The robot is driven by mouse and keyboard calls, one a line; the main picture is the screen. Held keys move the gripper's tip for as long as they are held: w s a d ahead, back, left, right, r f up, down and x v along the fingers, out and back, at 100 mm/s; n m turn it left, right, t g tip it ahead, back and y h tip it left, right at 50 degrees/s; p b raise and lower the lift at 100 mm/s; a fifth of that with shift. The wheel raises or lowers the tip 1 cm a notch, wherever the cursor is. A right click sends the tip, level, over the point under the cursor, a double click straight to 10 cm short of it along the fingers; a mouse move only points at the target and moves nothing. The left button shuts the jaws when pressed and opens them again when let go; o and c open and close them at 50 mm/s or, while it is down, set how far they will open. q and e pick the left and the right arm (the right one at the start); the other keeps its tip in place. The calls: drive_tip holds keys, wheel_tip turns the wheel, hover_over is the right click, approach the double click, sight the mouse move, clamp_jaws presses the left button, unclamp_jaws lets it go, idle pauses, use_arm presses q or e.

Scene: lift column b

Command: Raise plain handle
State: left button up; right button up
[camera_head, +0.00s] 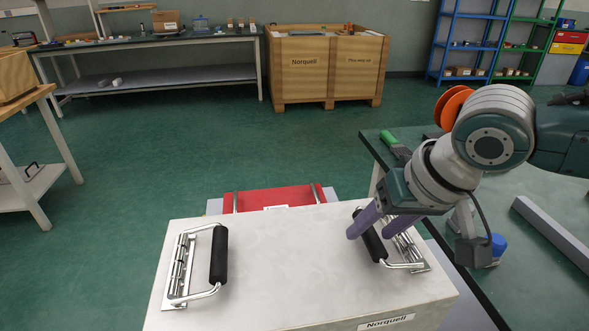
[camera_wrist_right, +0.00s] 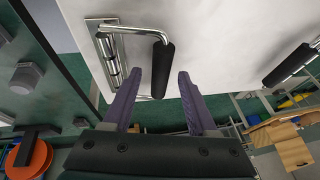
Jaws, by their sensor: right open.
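A pale box (camera_head: 290,265) carries two chrome handles with black grips. The left handle (camera_head: 218,256) has its hinge plate on its left side. The right handle (camera_head: 374,246) has its hinge plate on its right side, partly hidden by my gripper. Both grips lie toward the box's middle; how far each is tilted up I cannot tell. My right gripper (camera_head: 369,237) is open, its purple fingers on either side of the right grip. In the wrist view, the right handle's grip (camera_wrist_right: 162,70) shows between the fingertips (camera_wrist_right: 159,74); contact is not clear. My left gripper is out of view.
A red item (camera_head: 275,199) lies behind the box. A green-topped table (camera_head: 540,285) with a grey bar (camera_head: 552,233) and a blue-topped object (camera_head: 498,243) is at the right. A wooden crate (camera_head: 325,65) and a workbench stand far back. The left side has open floor.

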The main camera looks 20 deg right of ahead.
clamp_jaws()
idle(0.3)
idle(1.1)
